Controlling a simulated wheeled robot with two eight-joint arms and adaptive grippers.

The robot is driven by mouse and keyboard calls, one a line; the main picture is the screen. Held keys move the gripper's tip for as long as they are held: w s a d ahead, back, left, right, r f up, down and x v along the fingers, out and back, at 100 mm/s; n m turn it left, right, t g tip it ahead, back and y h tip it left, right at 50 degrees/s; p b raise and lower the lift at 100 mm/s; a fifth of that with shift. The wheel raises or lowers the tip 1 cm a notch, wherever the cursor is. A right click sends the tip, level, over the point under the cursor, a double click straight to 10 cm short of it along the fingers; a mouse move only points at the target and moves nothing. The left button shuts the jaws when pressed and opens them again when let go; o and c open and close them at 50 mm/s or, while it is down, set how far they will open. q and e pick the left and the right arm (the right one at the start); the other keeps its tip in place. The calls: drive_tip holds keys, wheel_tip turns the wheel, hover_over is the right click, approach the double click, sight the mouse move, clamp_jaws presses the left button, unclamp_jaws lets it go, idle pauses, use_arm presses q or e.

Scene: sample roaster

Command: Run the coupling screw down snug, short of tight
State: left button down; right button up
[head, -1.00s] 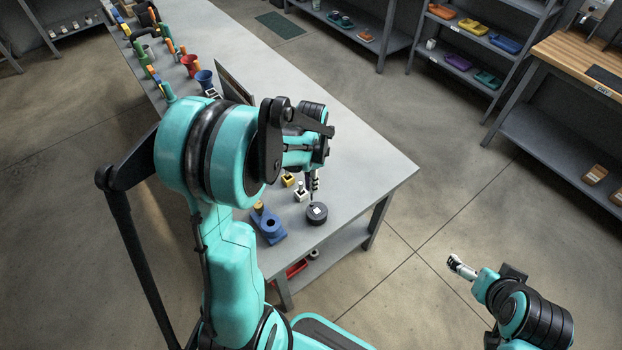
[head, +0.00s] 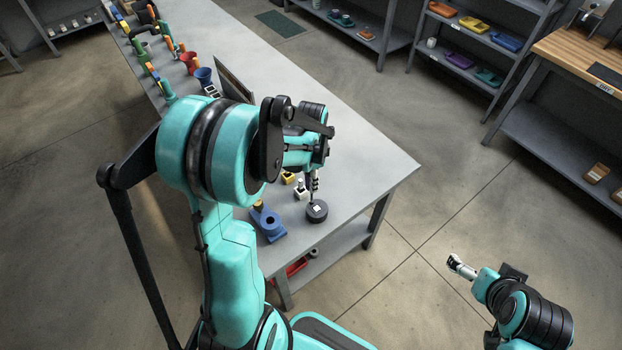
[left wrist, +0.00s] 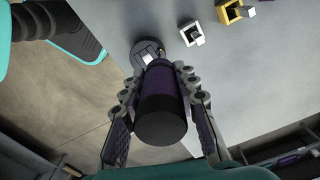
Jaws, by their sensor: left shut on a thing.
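My left gripper (head: 316,178) is shut on a purple tool (left wrist: 163,90) with a black end cap. The left wrist view looks down on its cap, with finger links on both sides (left wrist: 160,95). The tool points down at a dark round coupling (head: 317,213) on the table. The coupling also shows partly in the left wrist view (left wrist: 138,47), beyond the tool, with a pale square patch on top. The coupling screw and the tool's contact with it cannot be made out. My right gripper (head: 460,267) is over the floor at the lower right, away from the table.
A blue fixture (head: 269,223) stands left of the coupling. A white block (head: 301,190) and a yellow block (head: 289,178) sit close behind it. The table (head: 365,175) is clear to the right. Cups and tools line its far left.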

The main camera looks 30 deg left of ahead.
use_arm(q)
drive_tip(key=shift+f, duration=0.35)
drive_tip(key=m, duration=0.3)
drive_tip(key=shift+m, duration=0.4)
drive_tip(key=m, duration=0.4)
drive_tip(key=shift+w, duration=0.1)
drive_tip(key=m, duration=0.4)
drive_tip(key=shift+m, duration=0.3)
drive_tip(key=m, duration=0.4)
drive_tip(key=shift+n, duration=0.7)
drive_tip(key=shift+r, duration=0.15)
